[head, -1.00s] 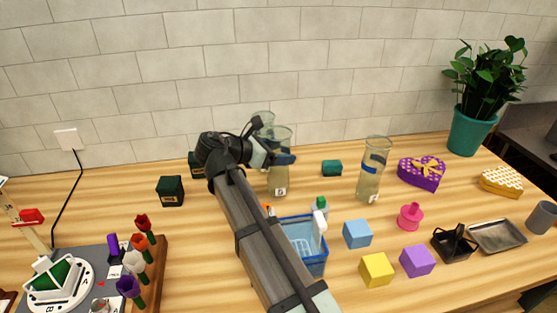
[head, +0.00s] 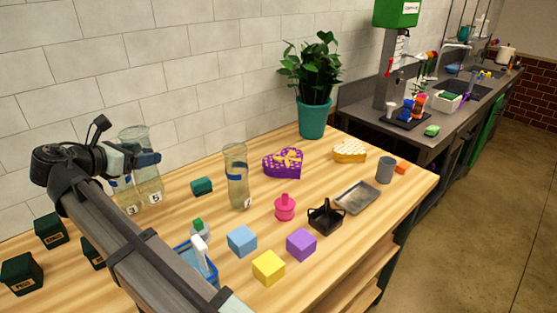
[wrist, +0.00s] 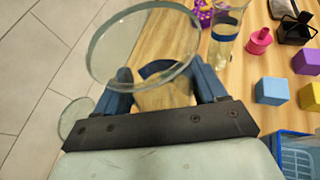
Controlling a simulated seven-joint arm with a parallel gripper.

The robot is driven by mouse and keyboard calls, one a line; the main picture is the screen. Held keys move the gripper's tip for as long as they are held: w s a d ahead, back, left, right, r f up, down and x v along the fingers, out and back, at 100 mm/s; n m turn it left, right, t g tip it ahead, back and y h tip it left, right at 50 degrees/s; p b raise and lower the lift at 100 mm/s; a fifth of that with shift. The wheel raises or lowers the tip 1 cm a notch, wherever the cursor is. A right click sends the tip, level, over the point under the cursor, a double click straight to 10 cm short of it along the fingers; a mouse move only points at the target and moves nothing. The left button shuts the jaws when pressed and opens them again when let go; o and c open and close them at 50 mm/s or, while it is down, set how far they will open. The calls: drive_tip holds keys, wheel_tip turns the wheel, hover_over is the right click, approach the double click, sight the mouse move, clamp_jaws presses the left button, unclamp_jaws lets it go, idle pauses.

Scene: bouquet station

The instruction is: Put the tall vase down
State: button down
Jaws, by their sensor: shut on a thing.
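The tall vase (head: 148,184) is clear glass, with a blue band and a small tag near its base. My gripper (head: 148,159) is shut on its upper part, and the vase stands upright. In the wrist view its round rim (wrist: 143,42) lies in front of my gripper (wrist: 166,84), with one blue finger on each side. I cannot tell whether its base touches the table. Another glass vase (head: 122,194) stands close on its left, partly hidden by my arm.
A third banded vase (head: 236,180) stands to the right, with a dark green block (head: 202,187) between. Dark boxes (head: 50,231) lie at left. A blue basket (head: 211,272) and coloured cubes (head: 242,240) are in front. A tiled wall rises close behind.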

drive_tip(key=w+d+r+m+g+h, duration=0.1)
drive_tip(key=w+d+r+m+h, duration=0.1)
drive_tip(key=w+d, duration=1.5)
drive_tip(key=w+d+r+m+g+h, duration=0.1)
drive_tip(key=w+d+r+m+h, duration=0.15)
drive_tip(key=w+d, duration=1.4)
wheel_tip(320, 180, down, 10)
drive_tip(key=shift+w+a+r+n, duration=0.25)
drive_tip(key=shift+w+n, duration=0.1)
drive_tip(key=shift+w, duration=0.1)
drive_tip(key=shift+f+y, duration=0.1)
drive_tip(key=shift+y, duration=0.15)
drive_tip(key=shift+c, duration=0.4)
unclamp_jaws()
drive_tip(key=v, duration=1.2)
drive_tip(key=shift+r, duration=0.3)
drive_tip(key=shift+w, duration=0.1)
